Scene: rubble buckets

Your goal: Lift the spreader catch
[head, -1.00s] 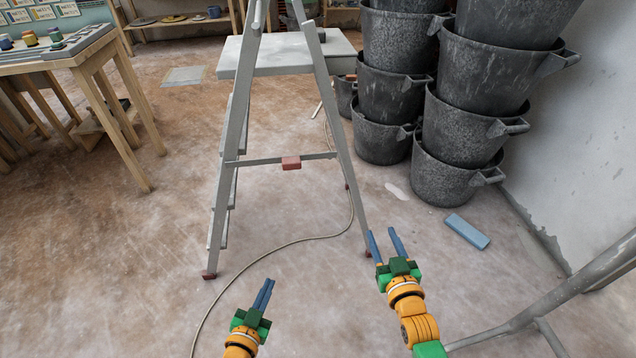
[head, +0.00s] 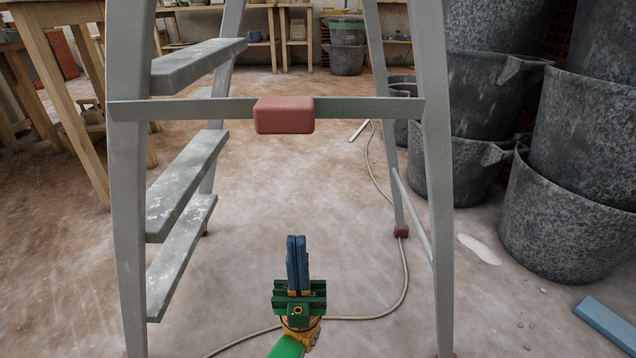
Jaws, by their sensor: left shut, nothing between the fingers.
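The grey stepladder (head: 128,190) stands open in front of me. Its spreader bar (head: 205,109) runs level between the two near legs. The red spreader catch (head: 285,115) sits at the middle of that bar. My left gripper (head: 297,240) is in the lower middle of the view, below the catch and apart from it, with its blue fingers pointing up and closed together, empty. My right gripper is out of the picture.
Stacked dark rubble buckets (head: 565,220) stand on the right. A blue block (head: 607,322) lies on the floor at the lower right. A cable (head: 405,275) curls across the floor under the ladder. A wooden table (head: 70,100) stands at the left.

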